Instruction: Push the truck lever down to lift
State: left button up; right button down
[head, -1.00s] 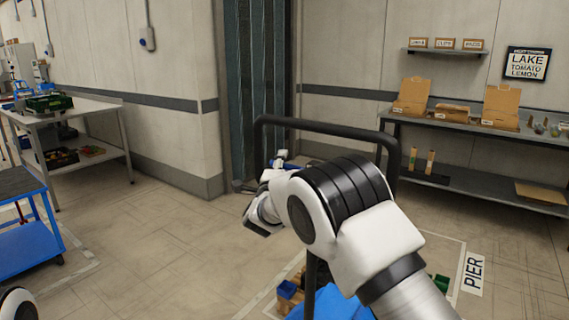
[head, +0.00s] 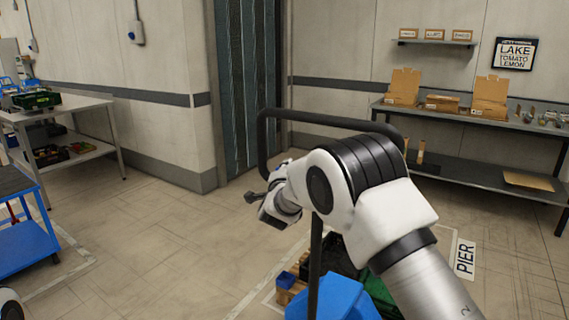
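The truck's black handle frame (head: 330,122) stands upright in the middle of the head view, with its post running down to a blue truck body (head: 335,300) at the bottom edge. My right arm comes in from the lower right and crosses in front of the handle. My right gripper (head: 260,209) is at the left side of the handle, its two dark fingers apart and with nothing seen between them. I cannot make out the lever; my arm hides part of the handle area. My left gripper is not in view.
Crates and small boxes (head: 290,283) sit low beside the truck, by the floor sign PIER (head: 465,259). A blue cart (head: 25,245) and a workbench (head: 60,115) stand at left. A shelf bench (head: 480,120) stands along the back right wall. The floor at left centre is clear.

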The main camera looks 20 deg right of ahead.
jog(key=shift+f, duration=0.1)
jog(key=c, duration=1.1)
grip_release()
jog(key=shift+a, duration=0.1)
jog(key=v, duration=1.2)
